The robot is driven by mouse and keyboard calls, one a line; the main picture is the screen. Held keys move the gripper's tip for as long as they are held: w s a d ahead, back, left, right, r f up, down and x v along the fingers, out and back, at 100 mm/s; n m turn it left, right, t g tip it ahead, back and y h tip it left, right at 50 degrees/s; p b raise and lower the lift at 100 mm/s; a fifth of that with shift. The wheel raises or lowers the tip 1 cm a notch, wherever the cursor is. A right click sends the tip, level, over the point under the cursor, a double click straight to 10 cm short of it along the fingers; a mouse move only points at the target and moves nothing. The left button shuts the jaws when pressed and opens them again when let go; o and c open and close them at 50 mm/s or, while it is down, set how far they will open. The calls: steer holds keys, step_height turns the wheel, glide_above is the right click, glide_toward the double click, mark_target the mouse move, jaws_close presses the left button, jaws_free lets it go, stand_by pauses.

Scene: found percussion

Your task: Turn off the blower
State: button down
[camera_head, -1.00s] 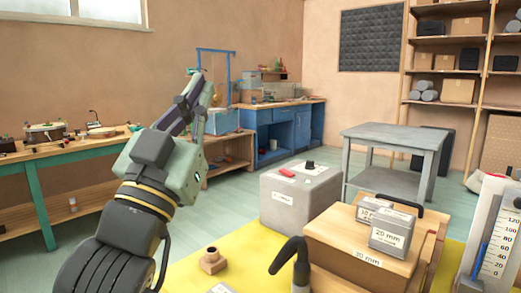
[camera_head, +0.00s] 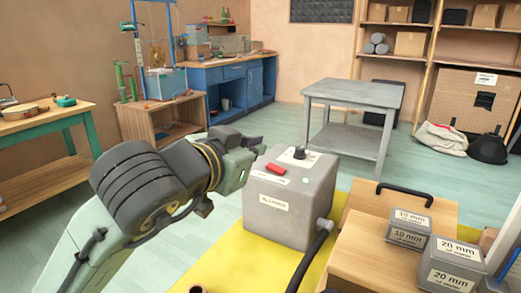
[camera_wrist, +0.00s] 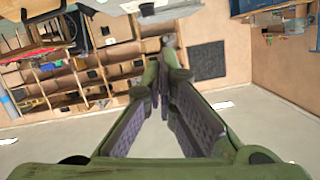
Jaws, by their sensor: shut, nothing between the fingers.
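The blower is a grey box (camera_head: 288,205) with a label on its front, standing on a yellow mat (camera_head: 228,262) in the head view. A red switch (camera_head: 276,169) and a black knob (camera_head: 299,153) are on its top, with a small green spot (camera_head: 305,181) nearby. A black hose (camera_head: 312,255) runs from its right side. My gripper (camera_head: 252,143) is up at the left of the box's top, apart from the switch as far as I can tell. In the wrist view the fingers (camera_wrist: 165,50) converge, shut and empty; the blower is not recognisable there.
A wooden box with a black handle (camera_head: 405,190) and grey weights (camera_head: 455,262) stand to the right of the blower. A grey table (camera_head: 352,95) is behind. A blue cabinet (camera_head: 235,80) and shelves (camera_head: 440,40) line the walls. Floor is free between them.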

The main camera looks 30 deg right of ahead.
steer(key=shift+s, duration=0.15)
steer(key=shift+d, duration=0.1)
steer(key=p, duration=0.1)
glide_above(276, 169)
steer(key=s, duration=0.1)
steer(key=f, duration=0.2)
steer(key=shift+a+f, duration=0.3)
steer(key=shift+w+a+f, duration=0.1)
steer(key=shift+a+f, duration=0.05)
steer(key=shift+f, duration=0.5)
steer(key=shift+w+a+f, duration=0.1)
steer(key=shift+a+f, duration=0.05)
steer(key=shift+f, duration=1.05)
steer(key=shift+w, duration=0.1)
